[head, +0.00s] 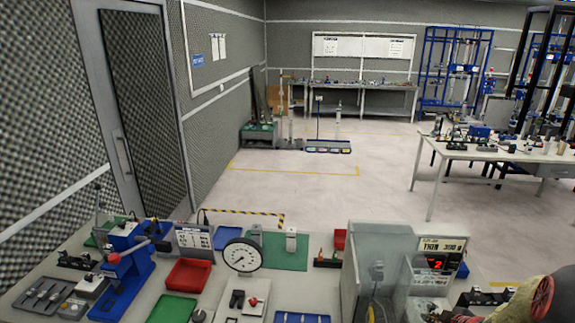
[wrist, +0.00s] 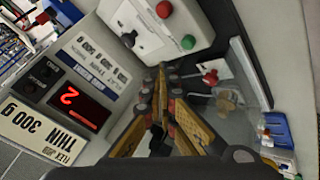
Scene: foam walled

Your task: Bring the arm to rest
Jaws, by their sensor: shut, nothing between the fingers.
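My gripper (wrist: 165,80) shows in the wrist view with its yellow-and-dark fingers drawn together at the tips and nothing between them. It is beside a display box (wrist: 75,95) with a lit red digit and a label reading THIN 300 g. A white control box (wrist: 160,25) with red and green buttons is just beyond the fingertips. The same display box stands at the lower right of the head view (head: 437,262). Part of my arm shows at the lower right corner of the head view; I cannot make out the gripper clearly there.
The near bench holds a clear-walled enclosure (head: 375,240), a round dial gauge (head: 242,255), a red tray (head: 188,275), a green tray (head: 171,308) and a blue press (head: 122,265). A white table (head: 480,153) stands at the right. The floor (head: 330,205) between is clear.

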